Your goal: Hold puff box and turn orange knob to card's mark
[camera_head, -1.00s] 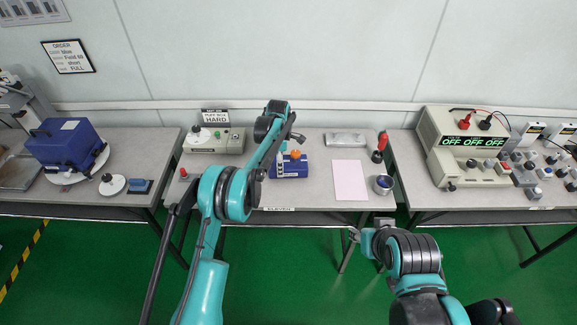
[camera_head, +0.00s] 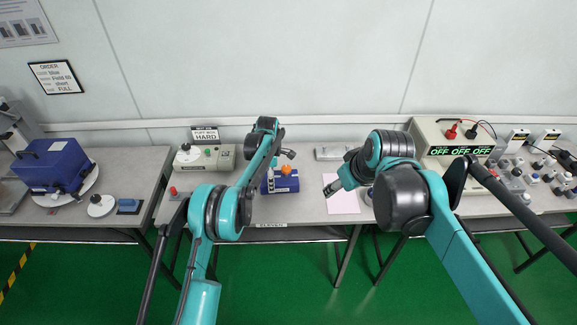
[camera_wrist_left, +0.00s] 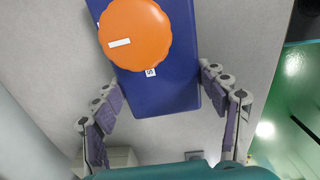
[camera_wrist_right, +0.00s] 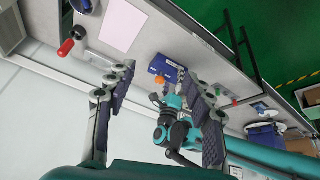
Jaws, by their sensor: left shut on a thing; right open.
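The blue puff box (camera_head: 285,183) sits on the middle table with its round orange knob (camera_head: 286,169) on top. In the left wrist view the knob (camera_wrist_left: 135,35) has a white line and a small label beside it on the box (camera_wrist_left: 160,95). My left gripper (camera_wrist_left: 163,88) is shut on the box, one finger at each side. The card (camera_head: 205,134) reads PUFF BOX HARD and stands behind the box to the left. My right gripper (camera_head: 331,188) is open and empty, right of the box; the right wrist view shows box (camera_wrist_right: 167,68) and knob (camera_wrist_right: 160,79) beyond its spread fingers.
A pink sheet (camera_head: 342,195) lies right of the box. A grey device (camera_head: 207,156) stands at the back left, a metal tray (camera_head: 332,153) at the back. The right table holds a tester reading OFF (camera_head: 450,140) and several small parts.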

